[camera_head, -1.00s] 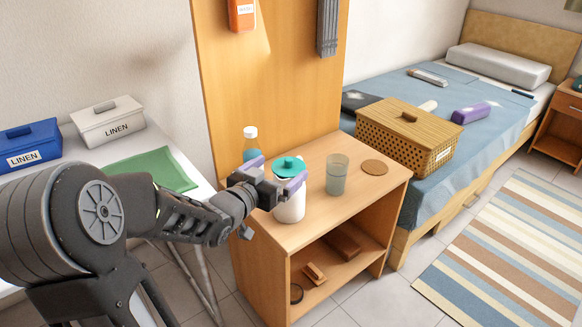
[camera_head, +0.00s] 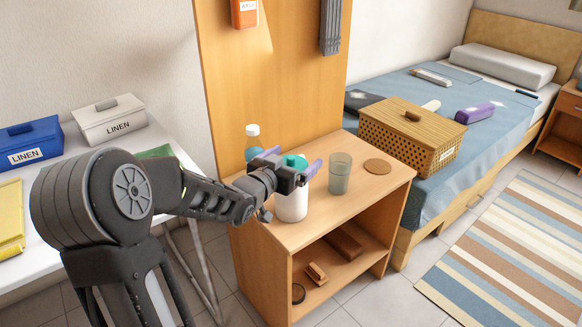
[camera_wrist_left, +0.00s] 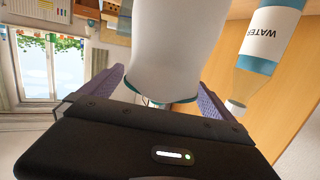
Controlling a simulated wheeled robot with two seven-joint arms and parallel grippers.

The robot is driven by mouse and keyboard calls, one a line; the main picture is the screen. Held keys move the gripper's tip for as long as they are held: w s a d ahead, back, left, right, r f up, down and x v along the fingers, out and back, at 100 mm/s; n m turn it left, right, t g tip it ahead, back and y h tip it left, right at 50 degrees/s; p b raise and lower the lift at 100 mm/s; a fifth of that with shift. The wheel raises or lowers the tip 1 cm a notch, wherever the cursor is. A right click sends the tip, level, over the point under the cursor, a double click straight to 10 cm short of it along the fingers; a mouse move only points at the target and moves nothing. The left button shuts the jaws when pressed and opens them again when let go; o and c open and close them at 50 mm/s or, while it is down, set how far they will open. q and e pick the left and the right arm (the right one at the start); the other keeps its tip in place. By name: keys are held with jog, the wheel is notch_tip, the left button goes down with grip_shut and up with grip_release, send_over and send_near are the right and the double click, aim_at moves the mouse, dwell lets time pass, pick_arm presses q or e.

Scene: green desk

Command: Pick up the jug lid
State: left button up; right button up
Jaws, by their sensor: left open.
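The white jug (camera_head: 291,204) stands on the wooden cabinet, with its teal lid (camera_head: 294,161) on top. My left gripper (camera_head: 291,163) is open at lid height, with its purple fingers on either side of the lid. The gripper body hides part of the lid in the head view. In the left wrist view, which is upside down, the jug (camera_wrist_left: 172,45) reaches down between the two spread fingers. Only a thin teal edge of the lid (camera_wrist_left: 148,101) shows there, behind the gripper body. Contact between fingers and lid cannot be told. My right gripper is not seen.
A water bottle (camera_head: 253,142) stands behind the gripper, close to one finger in the wrist view (camera_wrist_left: 268,45). A clear glass (camera_head: 340,175) stands just right of the jug, and a round coaster (camera_head: 378,166) lies beyond it. The cabinet's front right top is clear.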

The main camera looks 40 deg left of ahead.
aim_at(297, 158)
pick_arm(q)
jog(key=shift+w+a+f, duration=0.1)
jog(key=shift+w, duration=0.6)
jog(key=shift+c, duration=0.2)
jog(key=c, duration=1.3)
notch_tip(297, 158, up, 10)
jog(key=p, duration=0.2)
jog(key=shift+p, duration=0.4)
